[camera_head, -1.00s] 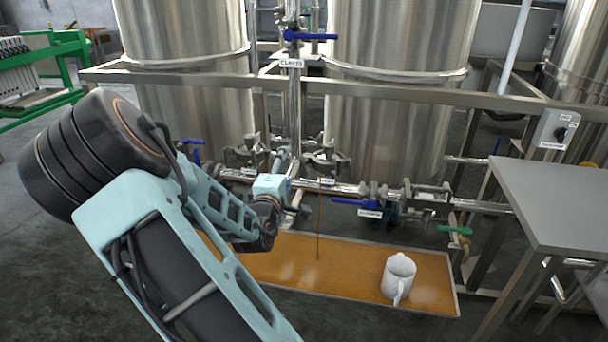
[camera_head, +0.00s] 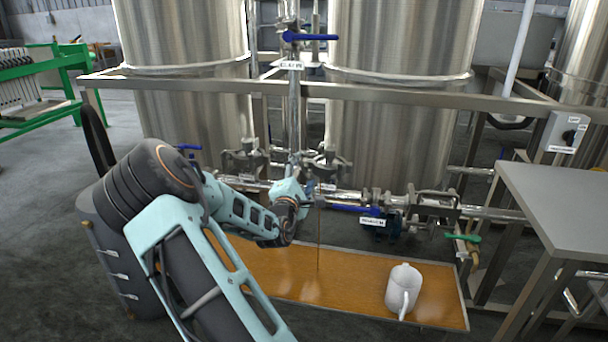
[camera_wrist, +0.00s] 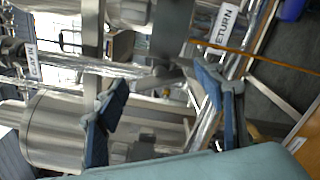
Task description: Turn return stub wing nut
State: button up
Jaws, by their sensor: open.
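My gripper (camera_wrist: 165,100) is open in the wrist view, with its two dark blue fingers apart and nothing seen held between them. The label reading RETURN (camera_wrist: 226,22) is on steel piping just beyond the right finger. Steel pipework with a clamp-like fitting (camera_wrist: 168,74) lies beyond the gap between the fingers. I cannot tell for sure which part is the wing nut, or whether a finger touches it. In the head view my gripper (camera_head: 312,200) is at the low pipes between the two tanks, partly hidden by my wrist.
A thin brown stream (camera_head: 318,245) falls into a shallow tray (camera_head: 275,290) of brown liquid. A white jug (camera_head: 404,288) stands in the tray. A steel frame rail (camera_head: 400,97) crosses above the pipes. A blue-handled valve (camera_head: 355,209) is right of my gripper; a steel table (camera_head: 555,200) stands further right.

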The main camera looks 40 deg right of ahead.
jog(key=shift+w+d, duration=0.35)
jog(key=shift+d, duration=0.05)
jog(key=c, duration=1.2)
jog(key=shift+o, duration=0.2)
jog(key=m+b, duration=0.1)
jog(key=m, duration=0.4)
jog(key=o, duration=1.2)
jog(key=shift+c, duration=0.2)
jog(key=shift+s+a, duration=0.1)
